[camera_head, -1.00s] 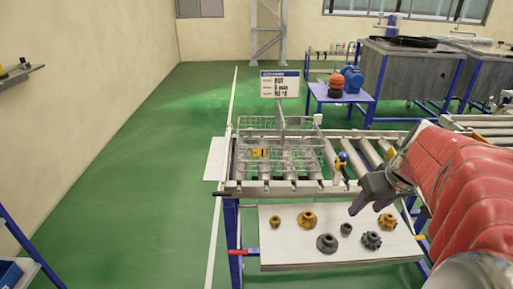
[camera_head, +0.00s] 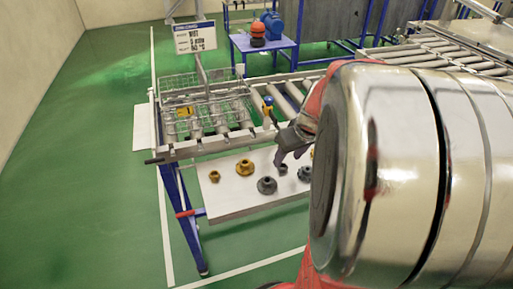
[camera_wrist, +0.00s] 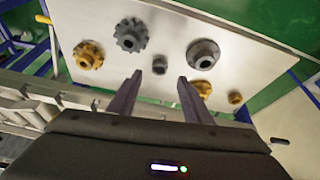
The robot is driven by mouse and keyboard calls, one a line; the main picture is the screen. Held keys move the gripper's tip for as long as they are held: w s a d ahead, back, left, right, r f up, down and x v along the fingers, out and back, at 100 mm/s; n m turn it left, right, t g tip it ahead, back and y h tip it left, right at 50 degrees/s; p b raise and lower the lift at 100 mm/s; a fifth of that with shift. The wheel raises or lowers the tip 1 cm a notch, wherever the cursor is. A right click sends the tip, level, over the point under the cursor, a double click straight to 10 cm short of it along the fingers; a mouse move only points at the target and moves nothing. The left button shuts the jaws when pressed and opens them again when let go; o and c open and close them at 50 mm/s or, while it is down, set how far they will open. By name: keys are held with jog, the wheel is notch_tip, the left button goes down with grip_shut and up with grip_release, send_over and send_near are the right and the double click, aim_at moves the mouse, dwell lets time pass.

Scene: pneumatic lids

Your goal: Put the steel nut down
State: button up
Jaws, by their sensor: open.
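A small grey piece that looks like the steel nut (camera_wrist: 160,64) stands on the pale board (camera_wrist: 250,65). In the wrist view it shows just beyond and between the tips of my gripper (camera_wrist: 159,80), which is open with nothing between its fingers. In the head view my gripper (camera_head: 282,160) is over the board, close to the small grey piece (camera_head: 283,170). I cannot tell the exact height gap. My arm's large metal link hides the right part of the board in the head view.
Around it stand a dark toothed gear (camera_wrist: 131,34), a dark flanged gear (camera_wrist: 203,54), a brass gear (camera_wrist: 88,55), a brass flanged part (camera_wrist: 203,88) partly behind a finger, and a small brass nut (camera_wrist: 235,97). A wire basket (camera_head: 200,108) sits on the roller conveyor behind.

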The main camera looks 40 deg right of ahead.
aim_at(283, 166)
jog(key=shift+x, duration=2.6)
jog(key=shift+s, duration=0.15)
grip_shut()
jog(key=shift+r, duration=0.1)
notch_tip(283, 166, up, 10)
